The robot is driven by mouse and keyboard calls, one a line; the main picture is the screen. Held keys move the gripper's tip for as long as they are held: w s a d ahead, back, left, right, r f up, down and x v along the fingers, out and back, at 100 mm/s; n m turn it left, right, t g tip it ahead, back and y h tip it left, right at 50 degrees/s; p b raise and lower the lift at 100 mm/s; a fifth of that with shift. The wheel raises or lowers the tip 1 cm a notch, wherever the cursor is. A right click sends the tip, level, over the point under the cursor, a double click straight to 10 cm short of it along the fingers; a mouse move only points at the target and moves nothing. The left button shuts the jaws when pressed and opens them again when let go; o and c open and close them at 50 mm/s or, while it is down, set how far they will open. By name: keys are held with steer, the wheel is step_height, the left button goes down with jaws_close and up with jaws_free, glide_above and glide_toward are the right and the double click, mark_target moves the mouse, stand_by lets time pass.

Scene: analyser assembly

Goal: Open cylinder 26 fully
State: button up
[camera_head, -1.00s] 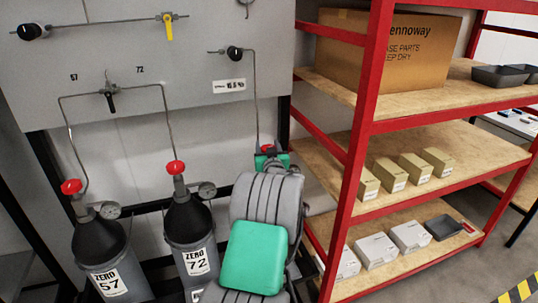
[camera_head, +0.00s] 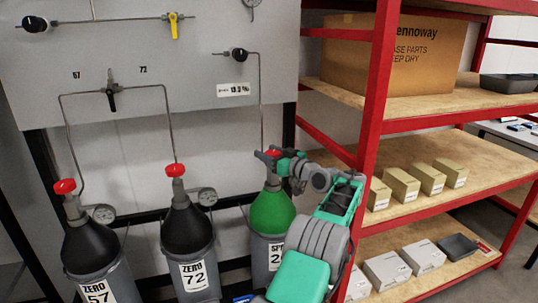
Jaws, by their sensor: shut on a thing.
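A grey cylinder with a green shoulder (camera_head: 270,213) stands at the right of the row. Its label (camera_head: 277,251) is partly hidden by my arm; "SP" and a "2" show, so the full number cannot be read. A red handwheel (camera_head: 266,154) sits on its valve. My gripper (camera_head: 275,158), with teal fingers, reaches in from the right and is shut on this handwheel. The fingers partly cover it, and how far it is turned cannot be told.
Black-shouldered cylinders 57 (camera_head: 91,241) and 72 (camera_head: 187,229) stand to the left, with red handwheels and gauges. Thin pipes rise to the grey panel (camera_head: 190,80). A red-framed shelf (camera_head: 376,90) with boxes stands close on the right of my arm.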

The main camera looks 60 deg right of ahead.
stand_by(0.3)
steer(key=o, duration=1.4)
steer(key=shift+w, duration=0.1)
steer(key=shift+c, duration=0.2)
steer(key=v, duration=0.8)
